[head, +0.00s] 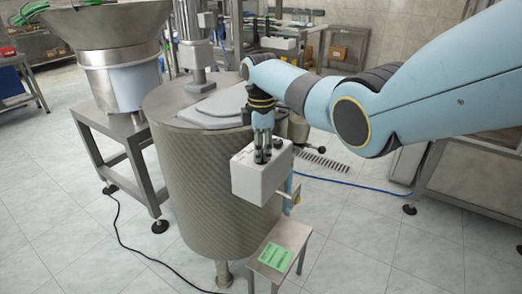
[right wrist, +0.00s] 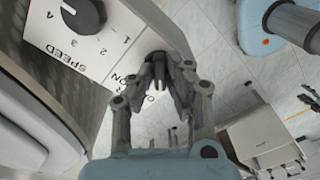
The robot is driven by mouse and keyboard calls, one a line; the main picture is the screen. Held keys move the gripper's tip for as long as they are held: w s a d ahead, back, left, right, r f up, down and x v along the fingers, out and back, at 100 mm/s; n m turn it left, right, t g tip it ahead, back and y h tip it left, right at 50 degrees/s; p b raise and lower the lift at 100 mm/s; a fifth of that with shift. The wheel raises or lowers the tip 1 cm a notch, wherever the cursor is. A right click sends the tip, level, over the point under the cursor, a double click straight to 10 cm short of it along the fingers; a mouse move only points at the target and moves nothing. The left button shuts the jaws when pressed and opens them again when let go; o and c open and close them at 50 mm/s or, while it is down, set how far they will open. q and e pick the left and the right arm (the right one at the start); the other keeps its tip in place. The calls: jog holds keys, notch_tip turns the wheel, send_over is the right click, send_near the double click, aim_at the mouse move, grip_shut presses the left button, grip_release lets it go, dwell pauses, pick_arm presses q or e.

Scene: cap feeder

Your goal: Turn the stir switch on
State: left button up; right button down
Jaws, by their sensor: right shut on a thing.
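The white control box (head: 258,184) is mounted at the front of the round steel tank (head: 205,165). In the right wrist view its panel (right wrist: 110,45) carries a black SPEED knob (right wrist: 82,14) and, beside my fingers, the letters ON and part of another label. My right gripper (head: 264,155) points down onto the top of the box. In the right wrist view its fingers (right wrist: 160,84) are closed around the small grey stir switch, which they mostly hide. I cannot tell which way the switch is set. My left gripper is in neither view.
A steel step (head: 290,236) with a green sign (head: 275,257) stands in front of the tank. A steel hopper (head: 112,50) on a stand is at the left. A black cable (head: 125,235) lies on the tiled floor. Open floor lies at the front right.

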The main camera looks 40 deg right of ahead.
jog(key=shift+m, duration=0.3)
jog(key=m+p, duration=0.2)
jog(key=m, duration=0.2)
jog(key=shift+r, duration=0.15)
jog(key=m+p, duration=0.1)
jog(key=m, duration=0.4)
jog(key=shift+p, duration=0.4)
jog(key=m, duration=0.4)
jog(key=shift+p, duration=0.3)
jog(key=m, duration=0.4)
jog(key=c, duration=1.3)
grip_release()
jog(key=shift+c, duration=0.2)
